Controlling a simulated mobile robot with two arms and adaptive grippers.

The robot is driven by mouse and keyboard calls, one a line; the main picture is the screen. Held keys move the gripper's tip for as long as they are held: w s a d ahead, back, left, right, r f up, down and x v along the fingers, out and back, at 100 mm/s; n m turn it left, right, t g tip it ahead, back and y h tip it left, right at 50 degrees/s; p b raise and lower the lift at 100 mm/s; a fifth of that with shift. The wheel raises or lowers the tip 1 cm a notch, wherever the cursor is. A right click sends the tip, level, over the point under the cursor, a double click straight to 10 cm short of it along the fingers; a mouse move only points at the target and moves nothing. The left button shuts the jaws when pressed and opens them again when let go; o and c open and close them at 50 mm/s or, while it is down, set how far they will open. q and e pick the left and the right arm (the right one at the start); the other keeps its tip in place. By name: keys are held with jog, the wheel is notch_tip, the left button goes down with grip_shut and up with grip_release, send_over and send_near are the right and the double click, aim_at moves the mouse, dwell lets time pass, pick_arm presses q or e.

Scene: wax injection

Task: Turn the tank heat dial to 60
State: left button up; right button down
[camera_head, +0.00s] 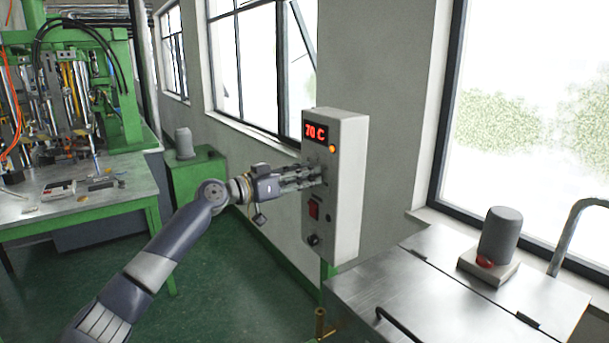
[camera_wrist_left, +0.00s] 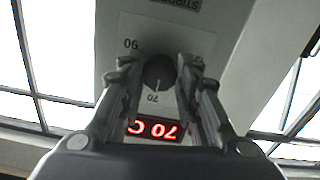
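The tank heat control box (camera_head: 349,190) is a light grey panel on the wall. Its red display (camera_head: 316,131) reads 70 C and also shows upside down in the wrist view (camera_wrist_left: 153,129). The dark round heat dial (camera_wrist_left: 158,72) is in the wrist view, with its pale pointer line toward the 70 mark. My left gripper (camera_head: 318,174) reaches the panel face just below the display and hides the dial in the head view. In the wrist view its two fingers (camera_wrist_left: 157,66) are apart, one on each side of the dial, with visible gaps. My right gripper is in neither view.
Below the gripper, the panel carries a red switch (camera_head: 314,209) and a black knob (camera_head: 313,240). An orange light (camera_head: 332,149) sits under the display. A metal tank lid (camera_head: 450,290) is at the lower right. A workbench (camera_head: 80,205) stands at the left.

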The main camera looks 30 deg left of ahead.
pick_arm(q)
jog(key=shift+c, duration=0.4)
jog(key=n, duration=0.5)
jog(key=shift+n, duration=0.4)
jog(key=n, duration=0.2)
jog(key=shift+r+n+p, duration=0.15)
jog(key=shift+n+p, duration=0.7)
jog(key=shift+n, duration=1.05)
jog(key=shift+a, duration=0.1)
jog(key=o, duration=1.1)
jog(key=shift+c, duration=0.2)
